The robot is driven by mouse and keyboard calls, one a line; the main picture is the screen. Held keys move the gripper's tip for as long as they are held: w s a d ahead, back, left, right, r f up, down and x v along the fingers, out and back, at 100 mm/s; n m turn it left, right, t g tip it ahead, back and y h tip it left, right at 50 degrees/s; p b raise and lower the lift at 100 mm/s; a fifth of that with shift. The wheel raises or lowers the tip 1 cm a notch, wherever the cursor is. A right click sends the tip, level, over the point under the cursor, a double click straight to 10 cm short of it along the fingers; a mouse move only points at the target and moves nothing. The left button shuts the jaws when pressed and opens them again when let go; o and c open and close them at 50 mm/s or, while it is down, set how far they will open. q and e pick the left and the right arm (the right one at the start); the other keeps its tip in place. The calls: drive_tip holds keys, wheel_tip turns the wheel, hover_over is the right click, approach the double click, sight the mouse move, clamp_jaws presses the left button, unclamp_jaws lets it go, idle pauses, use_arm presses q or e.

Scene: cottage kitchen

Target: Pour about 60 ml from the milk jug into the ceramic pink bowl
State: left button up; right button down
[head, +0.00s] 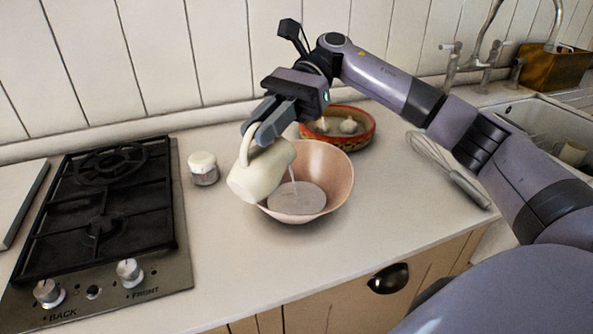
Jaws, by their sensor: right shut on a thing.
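The cream milk jug (258,176) is tilted over the left side of the ceramic pink bowl (335,176). A thin white stream runs from the jug's lip into the bowl. Pale milk lies in the bottom of the bowl, which stands upright on the worktop. My right gripper (260,136) is shut on the jug's handle and holds it up. The gripper hides part of the handle. My left gripper is not in view.
A black gas hob (104,205) lies to the left. A small white-lidded jar (203,168) stands left of the jug. A patterned dish with garlic (364,143) sits close behind the bowl. A whisk (446,168) lies to the right. The front worktop is clear.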

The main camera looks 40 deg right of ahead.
sight(250, 131)
drive_tip(key=shift+w+d+r+b, duration=0.1)
drive_tip(key=shift+w+d+b, duration=0.05)
drive_tip(key=shift+d+b, duration=0.25)
drive_tip(key=a+h+p, duration=0.1)
drive_tip(key=p, duration=0.1)
drive_tip(key=s+a+r+h+p, duration=0.1)
drive_tip(key=p, duration=0.2)
drive_tip(key=shift+a+r+t, duration=0.1)
drive_tip(key=shift+r+t, duration=0.1)
drive_tip(key=shift+t, duration=0.1)
drive_tip(key=shift+w+f, duration=0.1)
drive_tip(key=shift+f, duration=0.15)
drive_tip(key=shift+a+r+h+p, duration=0.3)
drive_tip(key=shift+h+p, duration=0.2)
drive_tip(key=shift+p, duration=0.2)
drive_tip(key=shift+a+t+h, duration=0.15)
drive_tip(key=shift+t+h, duration=0.15)
drive_tip(key=shift+s+a+h, duration=0.25)
drive_tip(key=shift+h, duration=0.05)
drive_tip(key=shift+s+a+r+t+h, duration=0.1)
drive_tip(key=shift+a+t+h, duration=0.15)
drive_tip(key=shift+a+h, duration=0.25)
drive_tip(key=shift+s+a+t+h, duration=0.1)
drive_tip(key=shift+a+t+h, duration=0.15)
drive_tip(key=shift+h, duration=0.45)
